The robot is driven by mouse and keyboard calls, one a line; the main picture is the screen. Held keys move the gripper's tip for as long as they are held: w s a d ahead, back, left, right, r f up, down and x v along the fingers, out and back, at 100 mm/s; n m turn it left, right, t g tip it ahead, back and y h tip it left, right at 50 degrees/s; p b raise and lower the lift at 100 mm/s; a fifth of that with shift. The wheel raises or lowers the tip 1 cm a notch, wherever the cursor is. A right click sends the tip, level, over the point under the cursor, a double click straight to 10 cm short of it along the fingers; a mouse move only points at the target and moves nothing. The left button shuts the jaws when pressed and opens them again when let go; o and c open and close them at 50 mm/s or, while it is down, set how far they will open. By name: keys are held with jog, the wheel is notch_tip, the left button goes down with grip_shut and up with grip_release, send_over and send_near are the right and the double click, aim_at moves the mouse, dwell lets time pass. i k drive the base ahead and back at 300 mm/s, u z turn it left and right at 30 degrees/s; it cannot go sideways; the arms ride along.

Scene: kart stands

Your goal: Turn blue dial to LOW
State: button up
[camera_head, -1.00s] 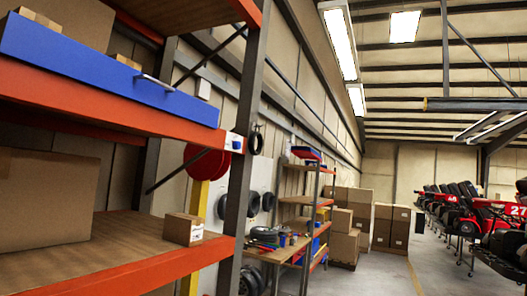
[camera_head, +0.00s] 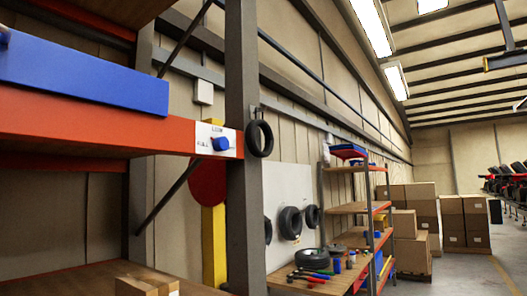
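The blue dial (camera_head: 221,144) sits on a small white plate (camera_head: 205,133) at the right end of the orange shelf beam, beside the grey rack post. Small dark lettering shows above the dial and to its left, but it is too small to read surely. I cannot tell exactly which marking the dial points to. My gripper is not in view.
A blue drawer (camera_head: 85,75) lies on the orange beam (camera_head: 90,118) left of the dial. A cardboard box (camera_head: 146,286) stands on the lower shelf. A workbench with tools (camera_head: 315,275) is beyond.

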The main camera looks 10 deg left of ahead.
aim_at(222, 144)
jog(key=u, duration=0.3)
jog(key=i, duration=1.35)
jog(key=u, duration=0.6)
